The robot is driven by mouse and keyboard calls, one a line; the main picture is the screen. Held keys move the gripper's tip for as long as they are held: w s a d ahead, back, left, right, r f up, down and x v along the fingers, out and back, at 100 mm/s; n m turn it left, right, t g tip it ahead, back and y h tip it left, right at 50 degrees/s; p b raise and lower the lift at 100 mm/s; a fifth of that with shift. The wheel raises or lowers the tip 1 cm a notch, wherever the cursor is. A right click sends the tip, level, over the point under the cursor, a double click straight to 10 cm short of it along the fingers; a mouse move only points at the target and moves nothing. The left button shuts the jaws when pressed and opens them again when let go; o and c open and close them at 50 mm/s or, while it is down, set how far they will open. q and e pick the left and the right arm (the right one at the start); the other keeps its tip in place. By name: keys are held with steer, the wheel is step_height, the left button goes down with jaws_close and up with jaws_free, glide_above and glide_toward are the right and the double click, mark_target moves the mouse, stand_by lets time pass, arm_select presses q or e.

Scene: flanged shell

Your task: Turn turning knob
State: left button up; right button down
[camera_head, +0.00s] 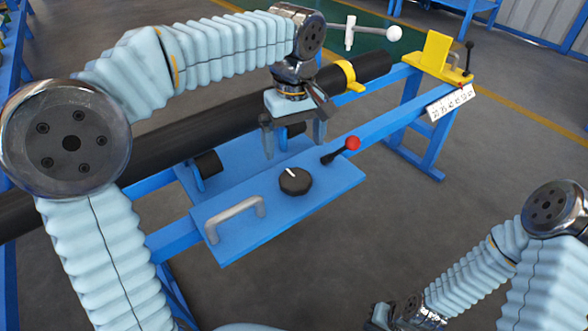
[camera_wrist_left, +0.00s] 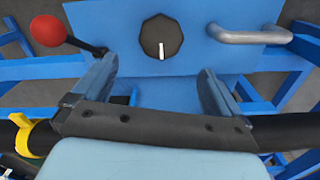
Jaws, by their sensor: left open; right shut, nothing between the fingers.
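The turning knob (camera_head: 295,181) is a black round dial with a white mark, on the sloped blue panel (camera_head: 235,225). In the left wrist view the knob (camera_wrist_left: 161,38) shows at the top middle, its white mark pointing toward the gripper. My left gripper (camera_head: 294,150) is open and empty, above the panel's far side, behind the knob. In its wrist view the two fingers (camera_wrist_left: 155,80) are spread wide, with the knob beyond their tips and apart from them. My right gripper (camera_head: 400,318) is at the bottom edge, partly cut off, away from the panel.
A lever with a red ball (camera_head: 352,143) stands right of the knob. A grey handle (camera_head: 235,212) is left of it. A long black pipe (camera_head: 160,150) with a yellow clamp (camera_head: 349,76) runs behind. A yellow bracket (camera_head: 435,55) stands at the far right.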

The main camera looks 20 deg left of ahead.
mark_target(294, 175)
arm_select(q)
step_height(294, 175, down, 9)
steer(key=shift+b, duration=0.6)
steer(key=shift+c, duration=0.3)
steer(key=c, duration=1)
